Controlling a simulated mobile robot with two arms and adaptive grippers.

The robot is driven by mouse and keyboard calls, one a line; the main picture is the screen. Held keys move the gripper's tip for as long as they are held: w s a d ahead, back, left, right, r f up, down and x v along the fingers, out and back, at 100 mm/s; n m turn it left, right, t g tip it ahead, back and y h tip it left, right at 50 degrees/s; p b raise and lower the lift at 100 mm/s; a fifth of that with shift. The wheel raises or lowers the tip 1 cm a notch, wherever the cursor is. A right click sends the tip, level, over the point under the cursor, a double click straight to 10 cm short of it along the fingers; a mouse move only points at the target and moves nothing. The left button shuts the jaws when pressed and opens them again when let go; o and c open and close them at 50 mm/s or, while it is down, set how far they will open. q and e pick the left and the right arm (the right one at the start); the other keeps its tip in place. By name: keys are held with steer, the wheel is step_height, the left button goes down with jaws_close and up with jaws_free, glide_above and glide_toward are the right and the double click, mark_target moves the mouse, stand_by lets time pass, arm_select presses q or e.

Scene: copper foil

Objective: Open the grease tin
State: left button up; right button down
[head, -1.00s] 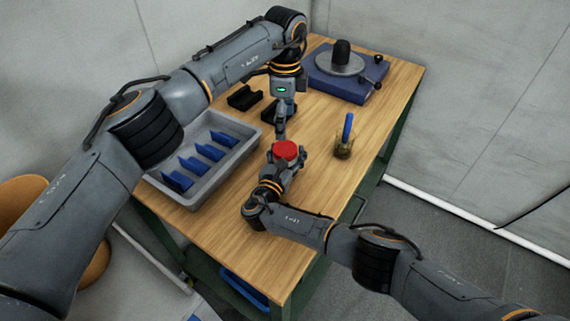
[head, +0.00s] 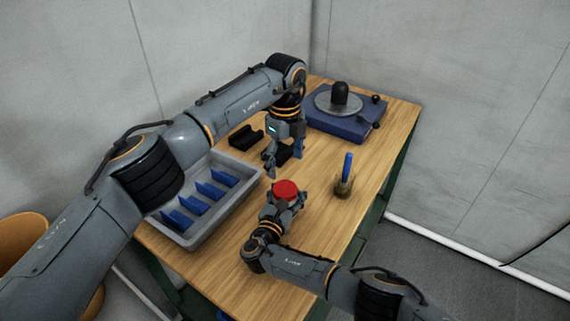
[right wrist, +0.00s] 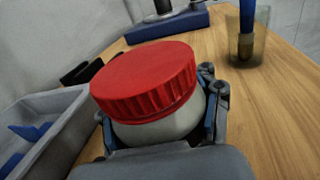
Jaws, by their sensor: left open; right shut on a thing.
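The grease tin has a ribbed red lid (head: 286,190) seated on a pale round body, seen best in the right wrist view (right wrist: 158,128). It stands upright, and the lid covers its top. My right gripper (head: 284,203) is shut around the tin's body below the lid; its fingers flank the tin in the right wrist view. My left gripper (head: 284,162) is open and empty, pointing down with fingers spread, above and beyond the tin, apart from the lid.
A grey tray (head: 245,178) with blue dividers lies left on the wooden table (head: 330,222). A glass jar (head: 343,189) with a blue-handled tool stands to the right. A blue turntable base (head: 340,128) is at the back, and a black block (head: 245,138) behind the tray.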

mark_target(285, 188)
arm_select(q)
steer(key=m, duration=0.7)
steer(key=shift+m, duration=0.4)
steer(key=m, duration=0.3)
steer(key=shift+m, duration=0.4)
steer(key=m, duration=0.3)
steer(key=shift+m, duration=0.3)
steer(key=m, duration=0.3)
steer(key=shift+m, duration=0.4)
steer(key=m, duration=0.3)
steer(key=shift+m, duration=0.4)
steer(key=m, duration=0.5)
steer(key=shift+m, duration=0.3)
steer(key=m, duration=0.3)
steer(key=shift+m, duration=0.3)
steer(key=m, duration=0.3)
steer(key=shift+m, duration=0.4)
steer(key=m, duration=0.3)
steer(key=shift+m, duration=0.3)
steer(key=m, duration=0.3)
steer(key=shift+m, duration=0.4)
steer(key=shift+f, duration=4)
